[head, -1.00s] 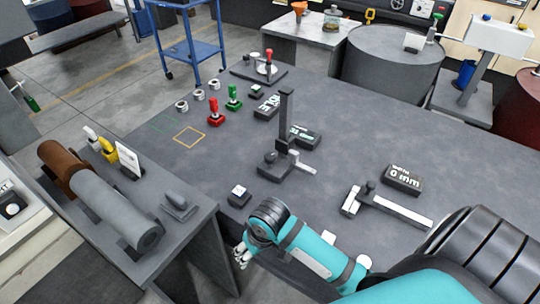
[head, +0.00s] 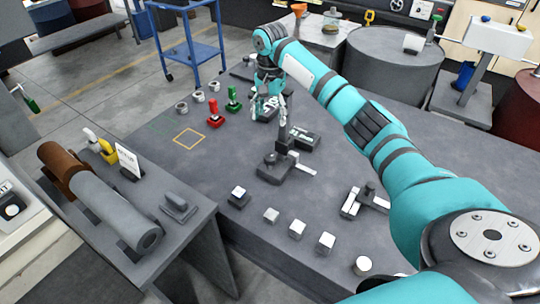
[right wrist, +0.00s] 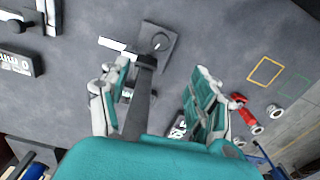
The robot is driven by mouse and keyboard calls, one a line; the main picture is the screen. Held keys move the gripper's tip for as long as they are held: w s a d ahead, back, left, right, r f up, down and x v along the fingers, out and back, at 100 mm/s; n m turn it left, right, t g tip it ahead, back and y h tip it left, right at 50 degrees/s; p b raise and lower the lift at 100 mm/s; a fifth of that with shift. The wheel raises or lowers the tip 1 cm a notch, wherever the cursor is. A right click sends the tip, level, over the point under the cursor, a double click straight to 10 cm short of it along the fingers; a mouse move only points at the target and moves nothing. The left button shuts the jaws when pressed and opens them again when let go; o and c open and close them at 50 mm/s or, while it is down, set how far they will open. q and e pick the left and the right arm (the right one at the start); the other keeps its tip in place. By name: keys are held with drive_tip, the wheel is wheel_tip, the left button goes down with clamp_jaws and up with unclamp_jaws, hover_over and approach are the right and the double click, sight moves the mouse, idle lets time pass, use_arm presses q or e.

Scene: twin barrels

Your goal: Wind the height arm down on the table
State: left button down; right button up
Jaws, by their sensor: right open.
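The height gauge on the table (head: 235,175) has a dark base (head: 272,174), a round knob, a tall dark post (head: 283,137) and a pale flat arm (head: 302,168) low at its right. In the right wrist view, its base (right wrist: 156,45), pale arm (right wrist: 112,44) and post (right wrist: 140,100) show. My right gripper (head: 268,113) is open and empty, high around the upper post. In the wrist view, the post runs between the spread fingers of my right gripper (right wrist: 158,85); I cannot tell if they touch it. My left gripper is out of view.
A dark display block (head: 304,138) stands behind the gauge. A slide gauge (head: 352,203) lies to the right, partly under my right arm. Several pale blocks (head: 297,229) line the front edge. Red (head: 214,114) and green (head: 233,100) stamps stand behind left.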

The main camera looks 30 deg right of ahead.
sight(270, 157)
wheel_tip(270, 157, down, 17)
drive_tip(key=shift+a+r+p, duration=0.1)
drive_tip(key=shift+p, duration=0.35)
drive_tip(key=c, duration=1.2)
drive_tip(key=shift+n, duration=0.3)
